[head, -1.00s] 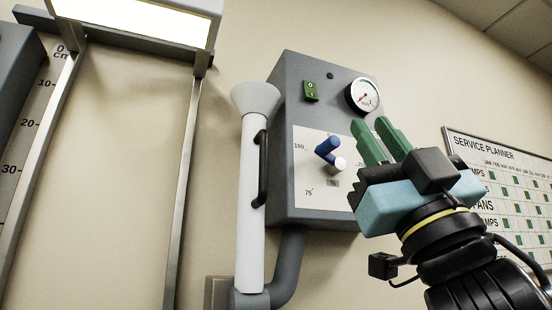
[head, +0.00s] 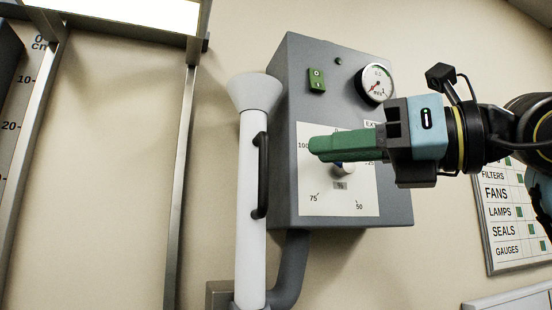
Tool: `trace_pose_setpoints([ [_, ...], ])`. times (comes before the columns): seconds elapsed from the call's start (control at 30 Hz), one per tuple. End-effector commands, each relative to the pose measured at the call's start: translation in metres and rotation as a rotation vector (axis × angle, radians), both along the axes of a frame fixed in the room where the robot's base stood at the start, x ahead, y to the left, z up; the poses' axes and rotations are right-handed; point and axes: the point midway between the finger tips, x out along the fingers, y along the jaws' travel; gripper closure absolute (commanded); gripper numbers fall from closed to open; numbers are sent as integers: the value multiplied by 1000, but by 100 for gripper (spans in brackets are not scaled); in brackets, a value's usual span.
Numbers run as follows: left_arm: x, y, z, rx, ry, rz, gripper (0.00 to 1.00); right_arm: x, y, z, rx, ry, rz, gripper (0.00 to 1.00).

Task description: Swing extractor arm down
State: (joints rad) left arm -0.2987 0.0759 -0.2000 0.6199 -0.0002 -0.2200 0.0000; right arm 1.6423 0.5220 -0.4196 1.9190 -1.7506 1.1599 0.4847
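The extractor arm (head: 252,200) is a white tube standing upright against the wall, with a grey-white funnel hood (head: 255,92) at its top. A black handle (head: 262,175) runs along its right side. Its lower end meets a grey pipe (head: 290,270). My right gripper (head: 318,148) comes in from the right, its green fingers pointing left across the control box's dial plate, right of the handle and apart from it in the picture. The fingers overlap edge-on, so their gap is hidden. They cover most of the blue dial knob. My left gripper is not in view.
The grey control box (head: 300,75) carries a green switch (head: 317,80) and a round gauge (head: 375,83). A metal frame with a lit panel (head: 130,12) stands left. A planner board (head: 505,215) hangs at right. Bare wall lies between frame and tube.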

Motion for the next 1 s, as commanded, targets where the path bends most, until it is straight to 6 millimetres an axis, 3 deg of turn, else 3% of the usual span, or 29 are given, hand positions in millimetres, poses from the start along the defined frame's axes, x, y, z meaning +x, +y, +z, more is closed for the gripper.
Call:
trace_pose_setpoints([
  [0.13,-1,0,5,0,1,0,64,18,-15,0,-58,10,-115,81],
  [0.27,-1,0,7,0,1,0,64,25,-12,-1,-70,15,-134,81],
  [0.8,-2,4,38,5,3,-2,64,87,68,0,-69,16,-129,81],
  [1.0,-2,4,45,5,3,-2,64,100,84,-1,-67,15,-130,81],
])
